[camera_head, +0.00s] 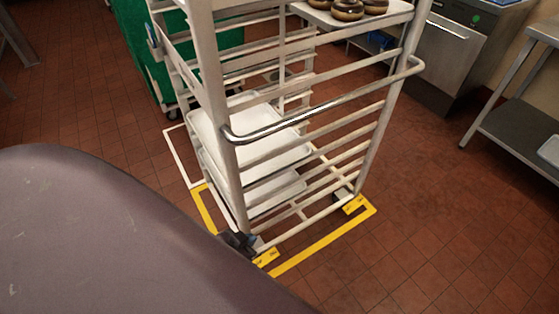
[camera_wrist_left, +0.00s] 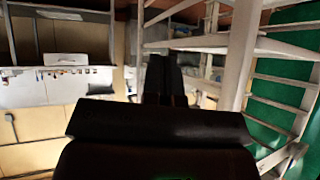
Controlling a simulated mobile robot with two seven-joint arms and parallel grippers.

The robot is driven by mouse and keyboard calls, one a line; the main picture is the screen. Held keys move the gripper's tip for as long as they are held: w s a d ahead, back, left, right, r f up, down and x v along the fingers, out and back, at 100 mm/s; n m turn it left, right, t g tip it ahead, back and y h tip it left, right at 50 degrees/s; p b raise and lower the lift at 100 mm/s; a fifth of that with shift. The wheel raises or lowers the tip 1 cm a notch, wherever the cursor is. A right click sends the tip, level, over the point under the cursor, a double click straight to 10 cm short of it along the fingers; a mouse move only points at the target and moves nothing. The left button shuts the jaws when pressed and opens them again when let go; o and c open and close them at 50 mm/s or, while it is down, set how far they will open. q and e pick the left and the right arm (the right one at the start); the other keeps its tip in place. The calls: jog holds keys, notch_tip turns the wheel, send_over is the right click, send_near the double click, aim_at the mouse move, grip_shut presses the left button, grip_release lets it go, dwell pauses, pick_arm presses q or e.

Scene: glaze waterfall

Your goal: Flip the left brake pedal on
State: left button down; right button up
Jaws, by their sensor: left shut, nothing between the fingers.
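The white wheeled rack (camera_head: 226,150) stands on the red tile floor inside yellow tape. Its front right caster (camera_head: 343,196) shows at the foot of the right post. A yellow piece with dark marks (camera_head: 266,257) lies by the foot of the left post; I cannot tell whether it is the left brake pedal or a floor label. My left gripper (camera_head: 238,243) shows as a small dark shape at that foot and covers the caster there. In the left wrist view the left gripper (camera_wrist_left: 165,78) is shut and empty, near a rack post (camera_wrist_left: 240,55). Contact cannot be told.
White trays (camera_head: 270,135) sit low in the rack, and donuts (camera_head: 347,10) lie on an upper tray. A metal handle bar (camera_head: 320,108) juts from its front. A green covered cart (camera_head: 140,45) stands behind. A steel table (camera_head: 515,130) is at right. Floor between is clear.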

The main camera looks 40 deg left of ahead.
pick_arm(q)
jog(key=w+a+f+m+g+b, duration=0.1)
jog(key=w+f+b, duration=0.3)
jog(key=f, duration=0.8)
jog(key=w+a+f+m+g+b, duration=0.1)
jog(key=w+f+g+b, duration=0.3)
jog(key=f, duration=0.9)
jog(key=w+a+f+g+b, duration=0.2)
jog(key=w+f+b, duration=0.4)
jog(key=f, duration=0.6)
jog(key=shift+w+a+f+m+g+h, duration=0.15)
jog(key=shift+w+a+m+g+h, duration=0.2)
jog(key=shift+w+g, duration=0.45)
pick_arm(e)
notch_tip(320, 180, down, 10)
jog(key=w+a+n, duration=0.1)
jog(key=shift+w+r+n+g+y, duration=0.15)
jog(key=shift+w+n+g+y, duration=0.25)
jog(key=shift+a, duration=0.1)
